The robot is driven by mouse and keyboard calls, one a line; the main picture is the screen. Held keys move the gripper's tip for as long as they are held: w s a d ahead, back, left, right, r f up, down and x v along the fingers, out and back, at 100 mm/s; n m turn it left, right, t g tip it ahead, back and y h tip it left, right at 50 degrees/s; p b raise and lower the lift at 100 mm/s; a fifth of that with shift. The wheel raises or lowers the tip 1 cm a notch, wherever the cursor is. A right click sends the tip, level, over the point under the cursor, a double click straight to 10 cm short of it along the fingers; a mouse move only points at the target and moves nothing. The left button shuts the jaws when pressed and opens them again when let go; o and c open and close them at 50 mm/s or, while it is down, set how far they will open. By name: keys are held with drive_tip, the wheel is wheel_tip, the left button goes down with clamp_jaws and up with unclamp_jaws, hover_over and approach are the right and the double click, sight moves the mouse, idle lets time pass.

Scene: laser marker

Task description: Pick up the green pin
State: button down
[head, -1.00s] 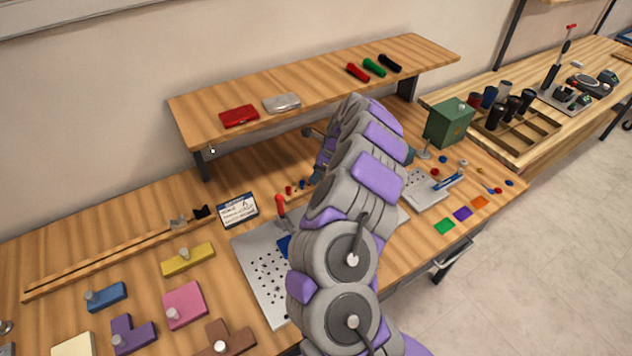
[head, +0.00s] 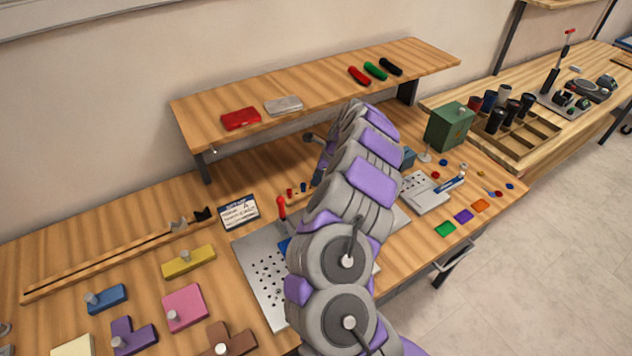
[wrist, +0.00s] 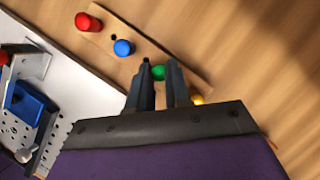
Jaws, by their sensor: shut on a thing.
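The green pin (wrist: 158,73) shows as a small green top between the fingertips of my gripper (wrist: 160,75) in the wrist view. My gripper is shut on it. The pin's lower part is hidden by the fingers, so I cannot tell whether it is clear of the wooden strip (wrist: 103,37) beneath. A dark empty hole shows in the strip close to the left fingertip. In the head view my arm hides the gripper and the green pin.
In the strip, a red pin (wrist: 88,22) and a blue pin (wrist: 124,47) stand left of my gripper. A yellow pin (wrist: 197,99) is close by its right finger. A perforated metal plate (head: 262,275) lies nearby. A shelf (head: 330,82) stands above the bench behind my arm.

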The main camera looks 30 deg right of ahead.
drive_tip(key=shift+d+f, duration=0.1)
drive_tip(key=shift+d, duration=0.05)
drive_tip(key=shift+r, duration=0.45)
wheel_tip(320, 180, up, 3)
drive_tip(key=shift+r+p, duration=0.15)
drive_tip(key=shift+p, duration=0.8)
drive_tip(key=s+a+p, duration=0.1)
drive_tip(key=s+p, duration=0.2)
drive_tip(key=s, duration=1.3)
drive_tip(key=shift+r, duration=0.45)
